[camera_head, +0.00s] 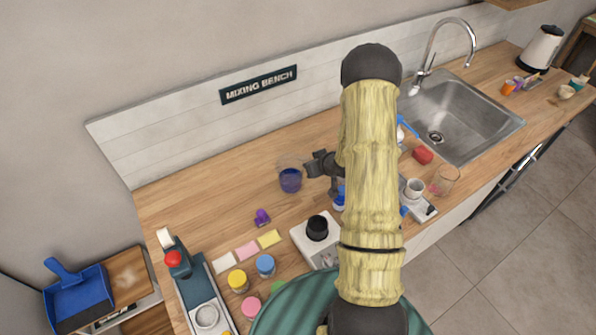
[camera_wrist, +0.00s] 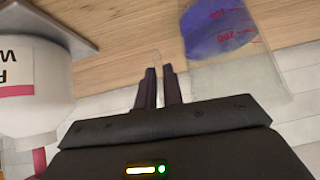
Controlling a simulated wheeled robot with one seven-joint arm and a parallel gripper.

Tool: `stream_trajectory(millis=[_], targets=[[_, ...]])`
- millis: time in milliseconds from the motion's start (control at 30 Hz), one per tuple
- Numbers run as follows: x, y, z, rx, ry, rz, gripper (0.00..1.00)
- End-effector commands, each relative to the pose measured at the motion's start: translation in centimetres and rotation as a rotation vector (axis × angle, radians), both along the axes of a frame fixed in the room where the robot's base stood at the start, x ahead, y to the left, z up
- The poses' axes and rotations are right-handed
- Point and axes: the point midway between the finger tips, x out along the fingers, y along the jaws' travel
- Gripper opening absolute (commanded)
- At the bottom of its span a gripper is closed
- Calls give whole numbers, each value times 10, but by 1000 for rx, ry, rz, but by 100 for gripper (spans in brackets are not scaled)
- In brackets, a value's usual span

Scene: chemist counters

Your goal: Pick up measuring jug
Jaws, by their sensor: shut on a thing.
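The measuring jug (camera_head: 290,179) is clear, with blue-purple liquid inside, and is at the middle of the bench in the head view. In the wrist view the jug (camera_wrist: 232,45) is at the upper right, upside down in the picture, with red volume marks on it. My gripper (camera_head: 312,165) is at the jug's right side in the head view. In the wrist view my gripper's fingers (camera_wrist: 158,82) are close together around a thin clear part beside the jug, which looks like its handle. I cannot tell whether the jug's base touches the bench.
A white device with a black cup (camera_head: 317,228) stands in front of the jug. A purple item (camera_head: 262,217) and coloured notes (camera_head: 247,251) lie to the left. A clear beaker (camera_head: 446,181) stands near the front edge. A white bottle (camera_wrist: 35,85) is close in the wrist view.

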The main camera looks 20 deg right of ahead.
Motion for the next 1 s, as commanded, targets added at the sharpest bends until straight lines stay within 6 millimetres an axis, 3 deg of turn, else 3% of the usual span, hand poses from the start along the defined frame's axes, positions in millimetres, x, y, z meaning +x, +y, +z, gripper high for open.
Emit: stream_trajectory(millis=[467,1000], targets=[[1,0,11,0,-2,0,0],[1,0,60,0,-5,0,0]])
